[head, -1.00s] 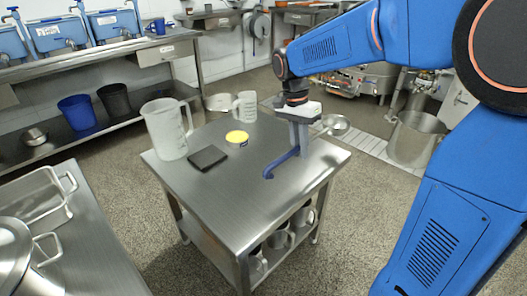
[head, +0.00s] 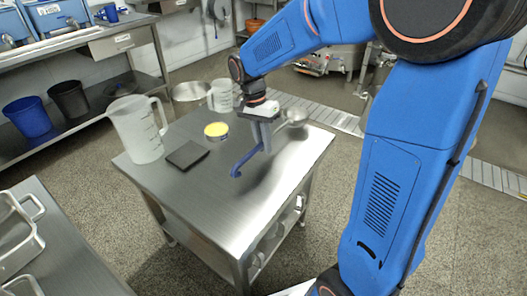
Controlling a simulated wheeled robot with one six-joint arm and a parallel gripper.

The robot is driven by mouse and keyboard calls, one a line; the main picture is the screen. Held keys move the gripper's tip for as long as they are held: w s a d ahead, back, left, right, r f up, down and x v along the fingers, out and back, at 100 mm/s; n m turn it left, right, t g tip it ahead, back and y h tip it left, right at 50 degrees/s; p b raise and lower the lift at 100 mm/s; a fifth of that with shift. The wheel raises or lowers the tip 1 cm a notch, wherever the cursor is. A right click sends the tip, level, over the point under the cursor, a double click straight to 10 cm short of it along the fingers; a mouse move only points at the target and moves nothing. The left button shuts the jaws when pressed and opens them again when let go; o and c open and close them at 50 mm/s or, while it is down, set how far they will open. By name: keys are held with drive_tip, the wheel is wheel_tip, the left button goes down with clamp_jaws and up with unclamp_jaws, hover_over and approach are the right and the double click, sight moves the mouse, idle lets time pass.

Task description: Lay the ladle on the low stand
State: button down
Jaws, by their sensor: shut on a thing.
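The ladle has a blue hooked handle (head: 246,160) and a steel bowl (head: 293,115). My gripper (head: 266,141) points down and is shut on the ladle's handle, partly hiding it. The low stand (head: 225,215) is a steel table with a lower shelf, right in front of me. The ladle is over the right part of its top, with the bowl near the back right edge. A dark shadow shows under it; I cannot tell whether the ladle touches the top.
On the stand are a clear measuring jug (head: 137,130), a black square pad (head: 187,155), a yellow-topped tin (head: 216,131) and a smaller jug (head: 222,96). The front right of the top is bare. A steel bench (head: 70,255) is at the lower left.

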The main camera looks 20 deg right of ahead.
drive_tip(key=shift+f, duration=1.65)
drive_tip(key=c, duration=1.7)
unclamp_jaws()
drive_tip(key=shift+f, duration=0.1)
wheel_tip(320, 180, up, 11)
drive_tip(key=w+a, duration=0.1)
drive_tip(key=w, duration=0.1)
drive_tip(key=shift+s+d+f+n+t+y, duration=0.2)
drive_tip(key=shift+s+d+n+t, duration=1.35)
drive_tip(key=shift+s, duration=2.7)
drive_tip(key=shift+s+d+f+n+t+y, duration=0.2)
drive_tip(key=shift+s+d+n+t, duration=0.7)
drive_tip(key=shift+s+n, duration=2.25)
drive_tip(key=shift+s+d+f+n+t+y, duration=0.2)
drive_tip(key=shift+s+d+n+t, duration=1)
drive_tip(key=shift+s, duration=4.15)
